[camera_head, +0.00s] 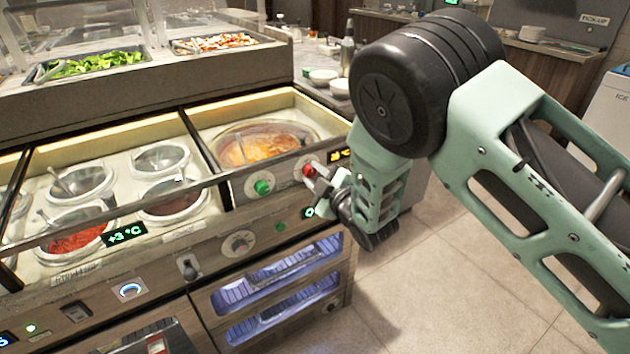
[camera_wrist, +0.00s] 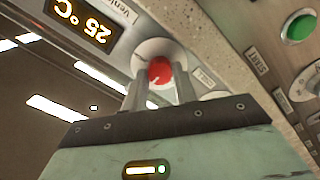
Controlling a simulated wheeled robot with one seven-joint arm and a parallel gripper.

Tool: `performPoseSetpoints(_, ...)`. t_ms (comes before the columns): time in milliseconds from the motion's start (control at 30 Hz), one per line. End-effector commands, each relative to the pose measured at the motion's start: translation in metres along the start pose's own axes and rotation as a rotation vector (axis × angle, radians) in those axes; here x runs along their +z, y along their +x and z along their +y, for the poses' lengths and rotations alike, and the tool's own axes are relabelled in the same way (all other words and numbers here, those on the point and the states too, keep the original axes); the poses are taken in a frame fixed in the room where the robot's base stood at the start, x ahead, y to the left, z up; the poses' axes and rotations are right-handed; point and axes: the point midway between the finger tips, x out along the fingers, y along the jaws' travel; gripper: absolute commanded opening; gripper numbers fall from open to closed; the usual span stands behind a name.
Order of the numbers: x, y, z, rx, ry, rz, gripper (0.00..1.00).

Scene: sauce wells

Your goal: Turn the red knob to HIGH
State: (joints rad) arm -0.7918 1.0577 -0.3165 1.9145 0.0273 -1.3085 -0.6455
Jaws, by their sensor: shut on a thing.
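My gripper (camera_head: 318,178) reaches the panel from the right. In the wrist view my gripper (camera_wrist: 160,84) has one finger on each side of the knob and is shut on it.
An orange display (camera_wrist: 88,22) reading 25 °C is beside the knob. The green button (camera_wrist: 299,27) has a START label near it. A grey dial (camera_head: 238,242) and a lever (camera_head: 187,267) are lower on the counter front. The floor (camera_head: 440,290) to the right is clear.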

Motion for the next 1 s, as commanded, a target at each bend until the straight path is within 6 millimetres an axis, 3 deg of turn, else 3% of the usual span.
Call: performPoseSetpoints(1000,0.0055,-0.0007,-0.0026,-0.042,0.961,0.039,0.05)
